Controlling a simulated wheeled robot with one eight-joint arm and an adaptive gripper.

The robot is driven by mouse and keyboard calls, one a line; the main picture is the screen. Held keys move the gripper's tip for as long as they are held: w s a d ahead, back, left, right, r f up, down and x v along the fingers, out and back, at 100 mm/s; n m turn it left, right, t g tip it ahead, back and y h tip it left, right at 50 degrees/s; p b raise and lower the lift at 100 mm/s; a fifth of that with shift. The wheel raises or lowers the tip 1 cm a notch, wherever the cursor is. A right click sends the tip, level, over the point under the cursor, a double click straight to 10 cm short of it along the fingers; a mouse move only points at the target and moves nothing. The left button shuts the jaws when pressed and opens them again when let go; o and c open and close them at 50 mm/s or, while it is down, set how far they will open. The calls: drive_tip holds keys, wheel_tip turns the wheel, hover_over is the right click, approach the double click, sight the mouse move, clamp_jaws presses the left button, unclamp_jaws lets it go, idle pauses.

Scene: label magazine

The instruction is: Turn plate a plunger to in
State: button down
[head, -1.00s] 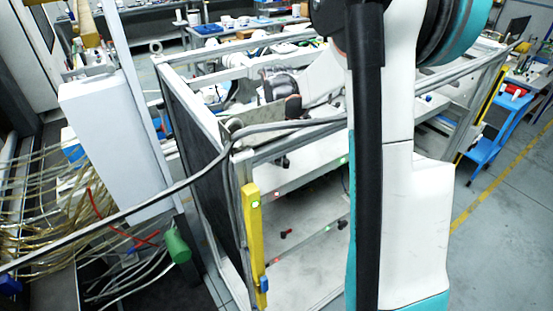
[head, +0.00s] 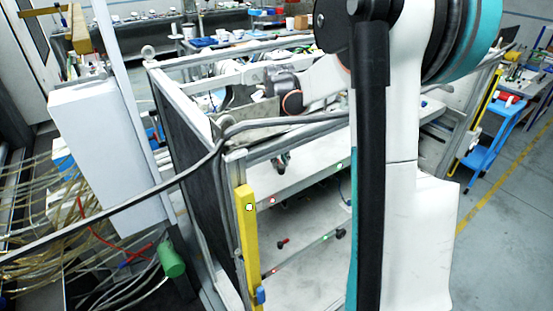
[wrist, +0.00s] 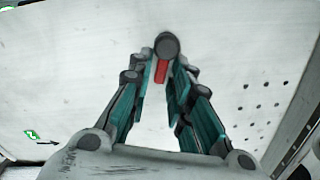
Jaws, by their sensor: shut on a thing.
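In the wrist view, a plunger with a round dark knob (wrist: 167,46) and a red bar (wrist: 161,71) stands against a white plate (wrist: 85,55). My gripper (wrist: 168,75) has its teal fingers closed in on either side of the red bar, just below the knob. The contact itself is partly hidden. In the head view, my arm reaches over the frame and my gripper is mostly hidden. On the lower plate, a red-and-black plunger (head: 283,243) and a black knob (head: 340,233) show.
An aluminium frame with a black mesh side (head: 190,160) surrounds the plates. A yellow post (head: 247,235) stands at its front corner. A thick cable crosses in front.

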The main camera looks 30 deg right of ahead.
drive_tip(key=m, duration=0.2)
drive_tip(key=d+m, duration=0.1)
drive_tip(key=m, duration=0.1)
drive_tip(key=s+m+b, duration=0.1)
drive_tip(key=m, duration=0.1)
drive_tip(key=shift+d+m, duration=0.15)
drive_tip(key=shift+m, duration=0.15)
drive_tip(key=m, duration=0.2)
drive_tip(key=s+m, duration=0.1)
drive_tip(key=m, duration=0.1)
drive_tip(key=m+b, duration=0.1)
drive_tip(key=m, duration=0.1)
drive_tip(key=shift+s+d, duration=0.15)
drive_tip(key=shift+d, duration=0.15)
drive_tip(key=c, duration=1.7)
unclamp_jaws()
drive_tip(key=shift+a, duration=0.1)
wheel_tip(320, 180, up, 12)
